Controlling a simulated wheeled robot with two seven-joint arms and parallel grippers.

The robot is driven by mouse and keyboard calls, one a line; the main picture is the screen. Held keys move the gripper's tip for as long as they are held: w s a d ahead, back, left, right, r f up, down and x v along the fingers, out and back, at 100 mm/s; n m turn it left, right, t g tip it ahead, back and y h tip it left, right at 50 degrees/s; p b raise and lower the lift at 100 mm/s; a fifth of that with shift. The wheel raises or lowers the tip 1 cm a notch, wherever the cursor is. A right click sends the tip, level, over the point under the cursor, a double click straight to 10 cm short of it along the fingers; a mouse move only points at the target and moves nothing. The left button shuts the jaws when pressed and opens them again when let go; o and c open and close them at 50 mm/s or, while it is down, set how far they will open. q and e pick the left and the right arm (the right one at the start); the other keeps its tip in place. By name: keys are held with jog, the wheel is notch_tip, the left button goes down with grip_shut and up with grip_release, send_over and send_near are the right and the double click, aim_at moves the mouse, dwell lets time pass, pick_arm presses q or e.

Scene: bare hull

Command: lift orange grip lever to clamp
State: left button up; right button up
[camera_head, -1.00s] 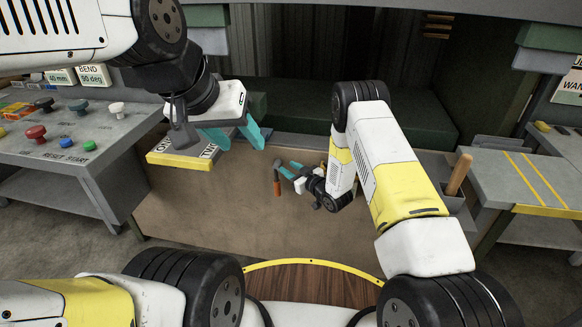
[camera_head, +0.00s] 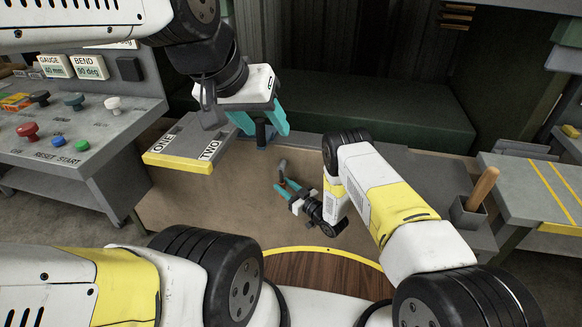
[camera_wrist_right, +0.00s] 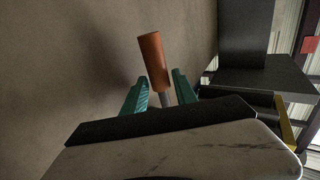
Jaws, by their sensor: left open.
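The orange grip lever (camera_head: 282,182) is on the front face of the brown bench, with a grey arm above its orange grip. The right wrist view shows the orange grip (camera_wrist_right: 153,62) and a thin metal rod below it. My right gripper (camera_head: 284,184) is open, with its teal fingers on either side of the lever; in the right wrist view the fingers (camera_wrist_right: 160,90) stand apart around the rod, with visible gaps. My left gripper (camera_head: 266,128) is open above the bench top. A small dark post stands between or behind its fingers.
A plate marked ONE and TWO (camera_head: 185,145) lies left of my left gripper. A control panel (camera_head: 70,125) with coloured buttons stands at the far left. A holder with a wooden handle (camera_head: 483,188) and a yellow-striped table (camera_head: 535,190) are on the right.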

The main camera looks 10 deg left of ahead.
jog(key=shift+x, duration=0.8)
grip_shut()
dwell(0.9)
